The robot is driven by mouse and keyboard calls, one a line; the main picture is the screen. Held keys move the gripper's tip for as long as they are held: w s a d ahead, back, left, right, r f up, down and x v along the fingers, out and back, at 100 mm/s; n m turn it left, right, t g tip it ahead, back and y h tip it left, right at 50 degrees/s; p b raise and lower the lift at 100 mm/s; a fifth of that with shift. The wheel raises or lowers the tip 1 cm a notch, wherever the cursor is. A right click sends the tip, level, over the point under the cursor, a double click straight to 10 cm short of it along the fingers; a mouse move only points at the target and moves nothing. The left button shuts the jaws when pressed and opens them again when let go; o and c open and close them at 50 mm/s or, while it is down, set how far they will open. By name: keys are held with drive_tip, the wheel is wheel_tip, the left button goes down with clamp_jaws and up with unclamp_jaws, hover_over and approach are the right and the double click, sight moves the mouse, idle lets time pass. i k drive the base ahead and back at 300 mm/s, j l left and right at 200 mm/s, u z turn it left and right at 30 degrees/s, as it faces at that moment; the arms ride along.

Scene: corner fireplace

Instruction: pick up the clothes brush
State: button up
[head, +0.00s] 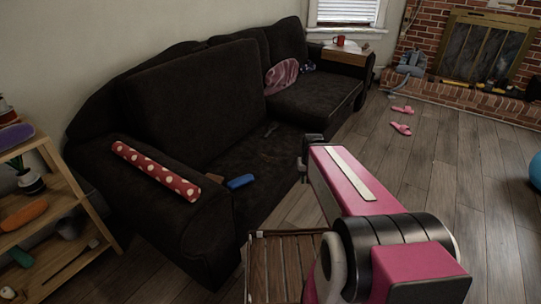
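I cannot clearly identify the clothes brush in the head view. A small dark, elongated object (270,129) lies on the dark sofa seat (262,155) and may be the brush, but it is too small to tell. A small brown object (214,177) and a blue object (240,181) lie near the sofa's front armrest. My gripper (308,152) is beyond the end of my pink arm, by the sofa's front edge.
A red polka-dot roll (155,171) lies on the near armrest. A slatted wooden table (283,262) stands below my arm. A wooden shelf (62,211) with several items is at left. Pink slippers (401,128) lie on otherwise open floor at right, before the brick fireplace (484,52).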

sight(366, 47)
drive_tip(key=i+l, duration=0.1)
drive_tip(key=l, duration=0.25)
drive_tip(key=i+l, duration=0.15)
drive_tip(key=l, duration=0.2)
drive_tip(key=i+l, duration=0.1)
drive_tip(key=l, duration=0.3)
drive_tip(key=i+l, duration=0.65)
drive_tip(key=l, duration=0.3)
drive_tip(key=i+l, duration=0.65)
drive_tip(key=l, duration=0.25)
